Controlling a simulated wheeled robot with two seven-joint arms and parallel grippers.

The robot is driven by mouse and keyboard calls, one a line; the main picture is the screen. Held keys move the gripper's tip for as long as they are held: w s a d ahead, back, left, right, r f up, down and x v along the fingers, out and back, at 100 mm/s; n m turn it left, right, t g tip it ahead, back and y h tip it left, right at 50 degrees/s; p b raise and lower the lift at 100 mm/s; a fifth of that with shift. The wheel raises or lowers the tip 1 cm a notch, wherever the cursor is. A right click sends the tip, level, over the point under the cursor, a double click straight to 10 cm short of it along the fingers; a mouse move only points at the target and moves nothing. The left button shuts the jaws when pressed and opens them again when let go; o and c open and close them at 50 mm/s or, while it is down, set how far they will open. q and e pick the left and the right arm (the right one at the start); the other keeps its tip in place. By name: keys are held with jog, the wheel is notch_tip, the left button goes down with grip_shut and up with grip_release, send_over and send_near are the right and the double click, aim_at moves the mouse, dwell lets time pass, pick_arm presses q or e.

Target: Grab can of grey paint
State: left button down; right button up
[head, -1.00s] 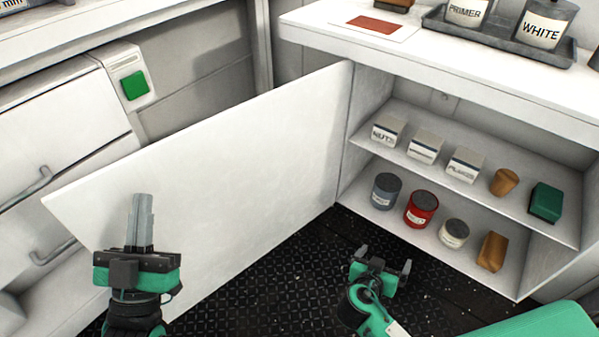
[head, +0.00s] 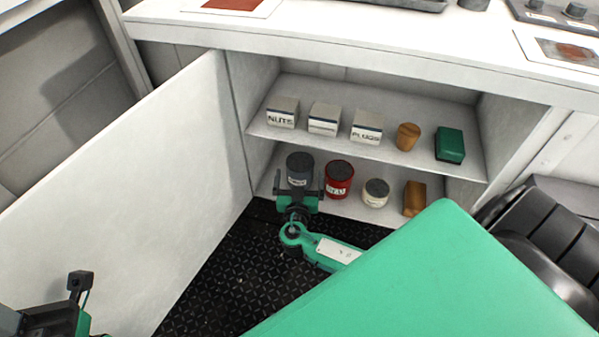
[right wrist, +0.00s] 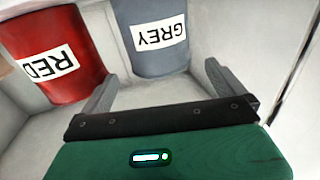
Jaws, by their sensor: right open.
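The grey paint can (head: 299,167) stands upright on the lower shelf of the open cabinet, at its left end. In the right wrist view the grey can (right wrist: 158,38) shows its GREY label, upside down in the picture. My right gripper (head: 299,190) is open and in front of this can. In the right wrist view the open fingers (right wrist: 158,84) are apart, with the can a little beyond them and roughly between their lines. My left gripper (head: 80,283) is at the lower left of the head view, only partly seen, and its jaws cannot be made out.
A cream can (head: 376,192) and a brown block (head: 414,198) follow. The upper shelf (head: 300,137) holds several boxes. The open white door (head: 130,190) is at left.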

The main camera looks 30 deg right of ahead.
aim_at(300, 161)
jog(key=shift+b+x, duration=0.45)
jog(key=shift+x, duration=2.7)
jog(key=shift+r, duration=0.1)
jog(key=shift+c, duration=0.2)
jog(key=c, duration=1.3)
jog(key=shift+r, duration=0.1)
jog(key=shift+c, duration=0.2)
